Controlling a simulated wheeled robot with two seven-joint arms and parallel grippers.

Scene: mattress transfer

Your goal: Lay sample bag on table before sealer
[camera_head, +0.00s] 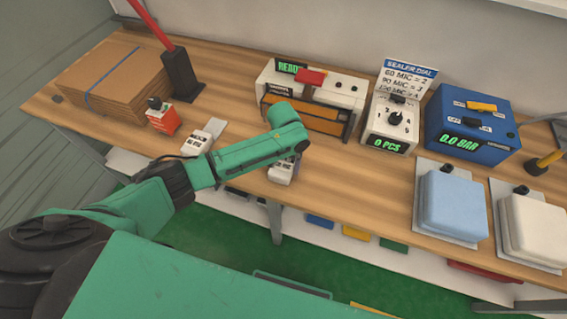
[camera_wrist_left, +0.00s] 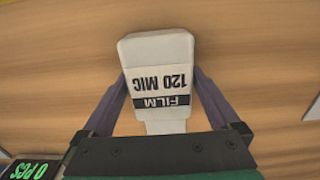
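A white, flat piece labelled "FILM 120 MIC", which I take for the sample bag (camera_wrist_left: 157,65), shows between my left fingers in the left wrist view. In the head view it (camera_head: 282,170) is at the table's front part, in front of the sealer (camera_head: 315,95). My left gripper (camera_wrist_left: 158,74) has a finger against each side of it and appears shut on it. Whether the bag touches the wood is hard to tell. The sealer has a red handle and a green display; my left forearm hides part of its front. My right gripper is not in view.
Another white labelled piece (camera_head: 199,140) lies left of my wrist, near an orange-red box (camera_head: 162,118). A dial unit (camera_head: 392,122) and a blue gauge box (camera_head: 470,122) stand right of the sealer. Blue (camera_head: 453,205) and cream (camera_head: 535,225) pads are at right. Wood before the dial unit is clear.

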